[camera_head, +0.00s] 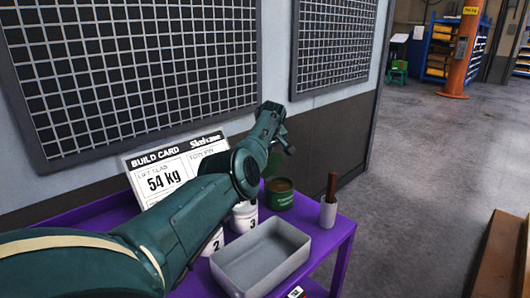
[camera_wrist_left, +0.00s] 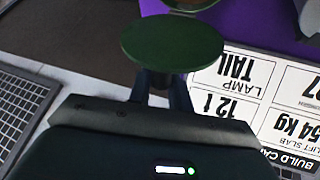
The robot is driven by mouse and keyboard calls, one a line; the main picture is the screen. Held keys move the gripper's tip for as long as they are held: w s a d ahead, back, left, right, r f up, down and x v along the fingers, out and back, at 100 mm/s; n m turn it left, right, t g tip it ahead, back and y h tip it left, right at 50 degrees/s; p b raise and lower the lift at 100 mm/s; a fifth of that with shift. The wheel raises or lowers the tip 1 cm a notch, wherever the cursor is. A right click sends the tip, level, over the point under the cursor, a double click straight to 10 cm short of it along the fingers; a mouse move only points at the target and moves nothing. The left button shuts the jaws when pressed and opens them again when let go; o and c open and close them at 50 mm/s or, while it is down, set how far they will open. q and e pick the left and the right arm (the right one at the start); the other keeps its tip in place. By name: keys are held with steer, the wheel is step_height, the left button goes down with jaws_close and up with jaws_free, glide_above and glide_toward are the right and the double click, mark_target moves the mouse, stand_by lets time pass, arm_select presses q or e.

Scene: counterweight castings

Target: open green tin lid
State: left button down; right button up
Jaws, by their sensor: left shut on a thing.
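The green tin (camera_head: 280,196) stands on the purple cart, its top open and brown inside. My left gripper (camera_wrist_left: 160,88) is shut on the round green lid (camera_wrist_left: 172,44), which shows nearly face-on in the left wrist view. The lid is off the tin, and part of the tin's rim (camera_wrist_left: 190,5) shows beyond it at the top edge of that view. In the head view my left arm reaches across the cart and its hand is above and behind the tin; the fingers are mostly hidden there. My right gripper is not in view.
The purple cart (camera_head: 341,232) also holds a grey tray (camera_head: 262,258), white numbered tins (camera_head: 244,217), and a white cup (camera_head: 328,213) with a brown handle standing in it. A build card (camera_head: 165,180) leans at the back near the wall. Open floor lies right.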

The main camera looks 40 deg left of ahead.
arm_select(q)
steer(key=shift+s+a+f, duration=0.25)
steer(key=shift+s+f, duration=0.05)
steer(key=shift+f, duration=0.05)
stand_by(0.6)
steer(key=c, duration=1.5)
jaws_free()
steer(key=shift+a, duration=0.1)
steer(key=shift+o, duration=0.9)
steer(key=shift+w, duration=0.1)
steer(key=shift+r, duration=0.1)
steer(key=shift+r, duration=0.1)
steer(key=shift+d+r+p, duration=0.3)
steer(key=shift+d+r, duration=0.15)
steer(key=shift+r, duration=0.25)
steer(key=b+v, duration=0.1)
steer(key=v, duration=1)
steer(key=shift+s+d, duration=0.2)
steer(key=shift+s, duration=0.05)
